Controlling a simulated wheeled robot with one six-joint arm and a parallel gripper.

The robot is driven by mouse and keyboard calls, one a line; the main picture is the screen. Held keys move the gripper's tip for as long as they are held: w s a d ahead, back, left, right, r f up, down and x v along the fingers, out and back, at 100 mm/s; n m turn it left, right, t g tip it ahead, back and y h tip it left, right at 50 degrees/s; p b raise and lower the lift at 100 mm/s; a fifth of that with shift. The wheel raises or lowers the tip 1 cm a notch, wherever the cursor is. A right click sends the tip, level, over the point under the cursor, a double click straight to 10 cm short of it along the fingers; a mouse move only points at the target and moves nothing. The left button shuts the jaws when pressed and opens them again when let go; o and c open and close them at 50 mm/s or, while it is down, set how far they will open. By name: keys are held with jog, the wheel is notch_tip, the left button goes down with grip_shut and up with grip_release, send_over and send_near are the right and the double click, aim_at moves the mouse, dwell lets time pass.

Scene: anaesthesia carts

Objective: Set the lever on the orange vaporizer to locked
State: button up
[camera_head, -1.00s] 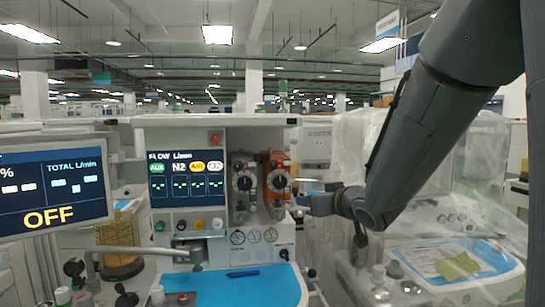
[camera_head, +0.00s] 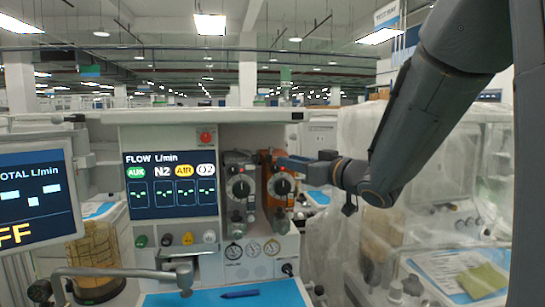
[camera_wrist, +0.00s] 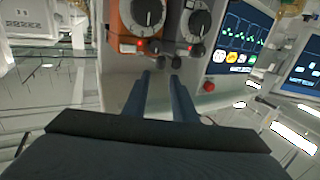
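The orange vaporizer (camera_head: 268,190) stands on the cart front, right of a grey vaporizer (camera_head: 240,195). It has a dark dial with a white face. In the wrist view, the orange vaporizer (camera_wrist: 127,28) appears turned over, with its dial at the top of the picture. A small dark knob (camera_wrist: 157,62), apparently its lever, shows just beyond my fingertips; its exact setting cannot be told. My gripper (camera_head: 282,161) is at the upper right of the orange vaporizer. In the wrist view, my gripper's fingers (camera_wrist: 160,76) are apart with nothing between them; contact cannot be told.
A flow screen (camera_head: 170,185) is left of the vaporizers, with gauges (camera_head: 253,249) below them. A blue work surface (camera_head: 210,299) with a pen lies lower down. A plastic-covered machine (camera_head: 440,220) stands at the right. Another monitor (camera_head: 35,200) is at the left.

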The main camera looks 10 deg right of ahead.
aim_at(271, 156)
jog(key=p+x, duration=0.1)
jog(key=x, duration=0.6)
jog(key=shift+w+a, duration=0.1)
jog(key=shift+w, duration=0.1)
jog(key=shift+c, duration=0.5)
grip_shut()
